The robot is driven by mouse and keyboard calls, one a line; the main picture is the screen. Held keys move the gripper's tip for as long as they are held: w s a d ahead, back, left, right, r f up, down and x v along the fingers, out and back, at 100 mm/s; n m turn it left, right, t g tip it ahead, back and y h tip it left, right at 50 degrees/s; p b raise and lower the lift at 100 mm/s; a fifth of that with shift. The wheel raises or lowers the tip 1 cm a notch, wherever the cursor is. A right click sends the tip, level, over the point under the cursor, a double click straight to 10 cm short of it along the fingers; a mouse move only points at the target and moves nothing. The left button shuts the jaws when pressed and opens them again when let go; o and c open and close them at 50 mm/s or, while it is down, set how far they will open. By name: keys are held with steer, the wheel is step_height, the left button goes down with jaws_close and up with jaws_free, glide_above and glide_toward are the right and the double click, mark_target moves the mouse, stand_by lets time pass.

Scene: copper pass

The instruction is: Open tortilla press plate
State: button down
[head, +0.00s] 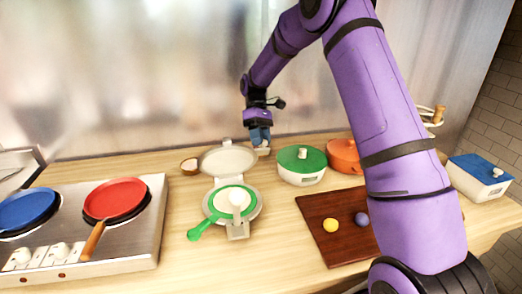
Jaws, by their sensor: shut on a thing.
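The pale grey tortilla press stands on the wooden counter in the middle of the head view. Its upper plate (226,160) is raised and leans back behind the lower plate (256,206). A green round tool with a handle (197,231) lies on the lower plate, with a white round piece on it. My gripper (262,146) is at the back right edge of the raised plate. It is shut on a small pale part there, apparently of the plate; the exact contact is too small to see.
A stove with a blue pan (28,209) and a red pan (115,199) is at left. A green-lidded pot (301,160), an orange pot (343,155) and a blue-lidded pot (481,168) stand at right. A brown board (320,212) holds a yellow and a purple ball. A small bowl (189,166) is left of the press.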

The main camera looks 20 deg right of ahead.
steer(key=w+d+f+g, duration=0.2)
steer(key=w+g, duration=0.1)
steer(key=w, duration=0.6)
steer(key=shift+w+d+f+y, duration=0.2)
steer(key=shift+d+f+y, duration=0.1)
steer(key=shift+f, duration=0.05)
steer(key=c, duration=0.7)
jaws_free()
steer(key=shift+d, duration=0.2)
steer(key=shift+c, duration=0.2)
steer(key=shift+a, duration=0.15)
steer(key=shift+w+a, duration=0.1)
steer(key=shift+a, duration=0.15)
steer(key=shift+r, duration=0.25)
